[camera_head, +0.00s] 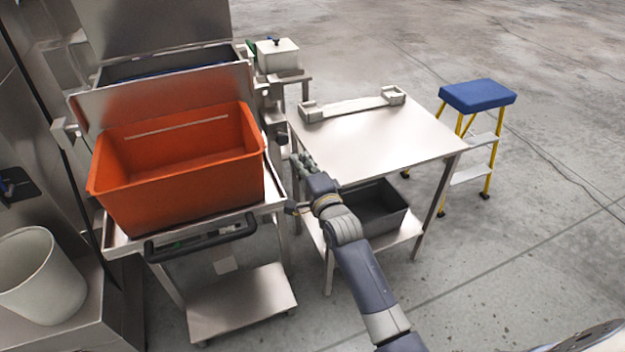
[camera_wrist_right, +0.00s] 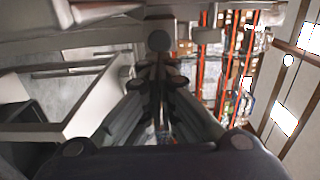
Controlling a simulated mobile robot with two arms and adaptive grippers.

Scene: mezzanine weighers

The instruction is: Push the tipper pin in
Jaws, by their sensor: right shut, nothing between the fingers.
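The orange crate (camera_head: 130,192) sits in the tipper's metal frame (camera_head: 275,192) at the left of the head view. My right gripper (camera_head: 302,160) is just right of that frame, between it and the steel table, with its fingers shut and empty. In the right wrist view the closed fingertips (camera_wrist_right: 159,66) point at a round grey knob (camera_wrist_right: 159,40), which looks like the end of the tipper pin. The knob is right at the tips; I cannot tell whether they touch or how far in the pin sits. My left gripper is not in view.
The steel table (camera_head: 375,140) stands close on the right, with a grey bin (camera_head: 375,215) on its lower shelf. A blue-topped step stool (camera_head: 477,96) is beyond it. A white bucket (camera_head: 40,278) is at the far left. The floor at the right is open.

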